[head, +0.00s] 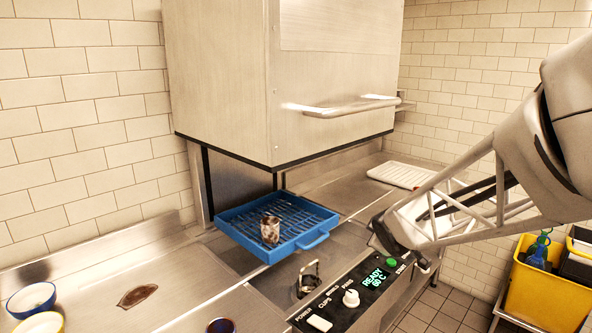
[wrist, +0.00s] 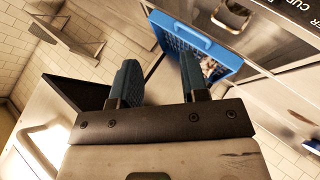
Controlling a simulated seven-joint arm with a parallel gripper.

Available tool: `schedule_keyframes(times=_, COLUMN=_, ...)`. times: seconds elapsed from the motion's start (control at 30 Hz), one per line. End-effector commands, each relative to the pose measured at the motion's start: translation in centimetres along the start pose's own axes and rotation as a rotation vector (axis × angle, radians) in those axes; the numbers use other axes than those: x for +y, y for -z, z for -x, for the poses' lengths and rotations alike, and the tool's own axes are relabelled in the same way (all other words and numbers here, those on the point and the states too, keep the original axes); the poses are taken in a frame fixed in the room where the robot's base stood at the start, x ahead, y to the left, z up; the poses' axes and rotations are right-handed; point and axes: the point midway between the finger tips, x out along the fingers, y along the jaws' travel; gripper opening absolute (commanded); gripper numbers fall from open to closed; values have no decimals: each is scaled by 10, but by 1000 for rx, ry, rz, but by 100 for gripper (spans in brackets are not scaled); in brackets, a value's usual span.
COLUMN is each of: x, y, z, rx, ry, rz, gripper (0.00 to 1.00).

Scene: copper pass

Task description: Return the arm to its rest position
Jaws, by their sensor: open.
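My gripper (wrist: 160,75) shows in the wrist view with its two blue-grey fingers spread apart and nothing between them. In the head view my arm comes in from the right and ends near the control panel; the fingers cannot be made out clearly there. A blue rack (head: 310,246) sits under the raised hood of a steel dishwasher (head: 225,70), with one brown-stained cup (head: 270,229) standing in it. The rack also shows beyond the fingers in the wrist view (wrist: 192,36). My gripper is apart from the rack.
A control panel (head: 335,312) reads READY 60 C. A metal handle (head: 309,280) stands beside it. Bowls (head: 32,297) sit at the lower left near a brown stain (head: 137,295). A white tray (head: 400,175) lies at the back right. A yellow bin (head: 545,295) stands at right.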

Motion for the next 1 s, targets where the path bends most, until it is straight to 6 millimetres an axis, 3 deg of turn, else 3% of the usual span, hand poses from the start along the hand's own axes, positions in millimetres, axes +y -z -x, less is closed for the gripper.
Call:
schedule_keyframes(times=0.03, x=-3, y=-4, z=16, rx=-28, ry=7, rz=-46, gripper=41)
schedule_keyframes(times=0.37, x=-43, y=-40, z=105, rx=-230, ry=95, rz=-378, gripper=41)
schedule_keyframes(times=0.7, x=-108, y=-71, z=197, rx=-425, ry=215, rz=-705, gripper=41)
schedule_keyframes(times=1.0, x=-160, y=-88, z=258, rx=-561, ry=318, rz=-910, gripper=41)
